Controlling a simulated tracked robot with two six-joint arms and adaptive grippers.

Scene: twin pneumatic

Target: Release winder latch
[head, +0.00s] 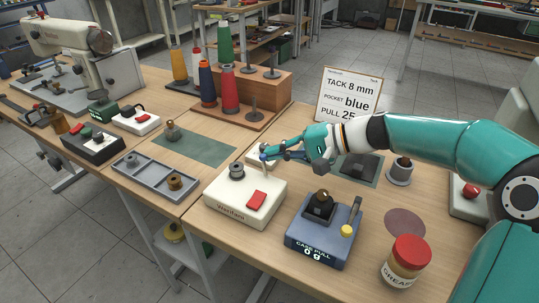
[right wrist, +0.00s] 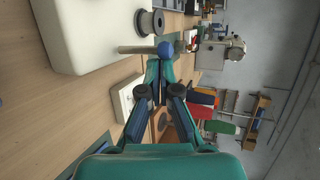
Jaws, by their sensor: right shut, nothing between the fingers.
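The winder (head: 235,208) is a white box with a grey bobbin (head: 237,171) on a post and a red button (head: 256,200) on top. A pale lever with a small blue knob stands at its back right; the knob (right wrist: 165,48) shows clearly in the right wrist view, and the bobbin (right wrist: 150,23) is there too. My right gripper (head: 267,153) is shut and empty, with its fingertips right at the knob. I cannot tell whether they touch it. In the head view the fingertips partly hide the lever. My left gripper is not in view.
A blue-grey case pull gauge (head: 322,236) reading 0 g stands right of the winder, below my right arm. A grease jar (head: 405,262) is at the front right. A grey tray (head: 157,178) lies to the left, and a thread rack (head: 255,92) and a sign (head: 348,92) stand behind.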

